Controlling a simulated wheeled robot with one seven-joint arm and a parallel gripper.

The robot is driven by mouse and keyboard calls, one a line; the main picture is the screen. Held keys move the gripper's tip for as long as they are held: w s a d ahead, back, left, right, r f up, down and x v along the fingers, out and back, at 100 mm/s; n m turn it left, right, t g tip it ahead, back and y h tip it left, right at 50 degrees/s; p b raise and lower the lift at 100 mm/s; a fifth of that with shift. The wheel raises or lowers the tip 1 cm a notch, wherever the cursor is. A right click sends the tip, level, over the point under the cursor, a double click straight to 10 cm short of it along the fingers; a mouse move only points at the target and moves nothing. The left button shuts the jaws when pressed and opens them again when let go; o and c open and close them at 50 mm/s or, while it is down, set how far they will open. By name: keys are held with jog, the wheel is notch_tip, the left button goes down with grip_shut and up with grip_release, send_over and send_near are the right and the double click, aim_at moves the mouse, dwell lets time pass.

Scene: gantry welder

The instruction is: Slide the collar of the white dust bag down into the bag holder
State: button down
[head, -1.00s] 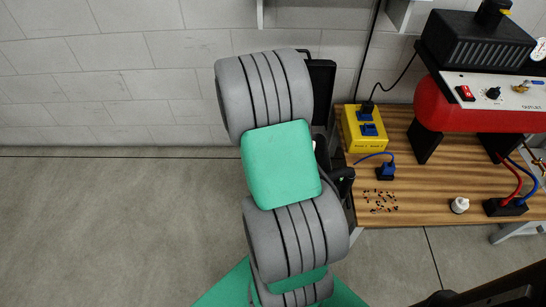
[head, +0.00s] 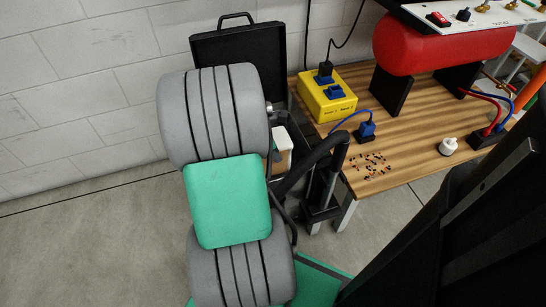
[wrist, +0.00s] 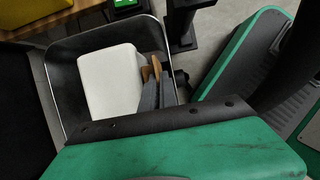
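The white dust bag (wrist: 112,80) sits inside a black open-topped tub (wrist: 60,88) in the wrist view. In the head view it is a small white patch (head: 287,140) beside my arm. A brown, card-like piece (wrist: 156,66), apparently its collar, stands at the bag's right side. Grey wedge-shaped parts, which look like the fingers of my gripper (wrist: 158,88), are close against the brown piece. Their grip is unclear. A scuffed green body with a black bolted strip covers the lower wrist view. The holder's slot cannot be made out, and my arm hides much of the tub in the head view.
A black case with a handle (head: 238,50) stands behind my arm. A wooden bench (head: 405,150) at right carries a yellow socket box (head: 327,96), a red tank (head: 440,45) and scattered small parts. Black bars stand beside the bench. Floor at left is clear.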

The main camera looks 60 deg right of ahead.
aim_at(276, 173)
jog(key=shift+f+b, duration=2.8)
jog(key=shift+b, duration=0.3)
jog(key=shift+s+p, duration=0.15)
jog(key=shift+p, duration=0.5)
jog(key=shift+f+b, duration=0.75)
jog(key=shift+f, duration=1.5)
jog(key=c, duration=1.6)
grip_release()
jog(key=shift+o, duration=0.2)
jog(key=shift+r, duration=0.1)
